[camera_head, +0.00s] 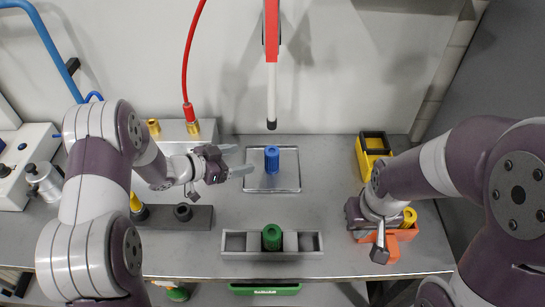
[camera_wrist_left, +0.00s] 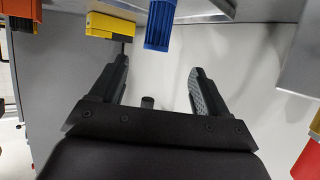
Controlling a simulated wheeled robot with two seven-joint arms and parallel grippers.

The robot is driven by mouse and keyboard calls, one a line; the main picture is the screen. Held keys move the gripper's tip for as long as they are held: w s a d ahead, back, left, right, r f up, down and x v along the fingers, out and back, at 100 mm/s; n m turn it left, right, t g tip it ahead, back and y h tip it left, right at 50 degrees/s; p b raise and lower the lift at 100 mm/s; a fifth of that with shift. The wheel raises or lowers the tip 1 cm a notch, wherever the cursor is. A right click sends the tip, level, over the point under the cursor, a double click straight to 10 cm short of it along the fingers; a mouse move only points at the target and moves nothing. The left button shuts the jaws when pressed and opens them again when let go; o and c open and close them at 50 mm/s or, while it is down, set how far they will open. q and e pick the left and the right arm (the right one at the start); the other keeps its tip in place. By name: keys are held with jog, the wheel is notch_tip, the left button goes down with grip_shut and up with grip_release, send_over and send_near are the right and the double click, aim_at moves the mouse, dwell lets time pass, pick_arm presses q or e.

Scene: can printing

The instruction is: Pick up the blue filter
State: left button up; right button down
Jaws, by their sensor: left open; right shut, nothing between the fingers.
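The blue filter (camera_head: 271,158) is a ribbed cylinder standing upright on a small metal tray (camera_head: 272,184) at the back middle of the table. It also shows at the top of the left wrist view (camera_wrist_left: 159,25). My left gripper (camera_head: 240,160) is open and empty, just left of the filter, with its fingers pointing right towards it. In the left wrist view, the filter lies beyond the fingertips (camera_wrist_left: 158,72), roughly in line with the gap between them. My right gripper (camera_head: 380,256) is shut and empty near the orange box at the right, pointing down.
A green cylinder (camera_head: 271,237) stands in a grey holder (camera_head: 232,242) at the front. A yellow box (camera_head: 375,145) and an orange box (camera_head: 402,235) holding a yellow cylinder (camera_head: 409,217) are at the right. A dark nozzle (camera_head: 271,112) hangs above the filter. Bare table lies between tray and grey holder.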

aim_at(272, 155)
pick_arm(q)
jog(key=p+x, duration=0.2)
jog(key=x, duration=0.9)
jog(key=shift+d+f+p, duration=0.25)
jog(key=shift+p, duration=0.15)
jog(key=shift+w+d+f, duration=0.15)
jog(key=shift+d+f, duration=0.05)
jog(key=shift+d, duration=0.05)
jog(key=c, duration=1.1)
jog(key=shift+o, duration=0.2)
jog(key=shift+r, duration=0.1)
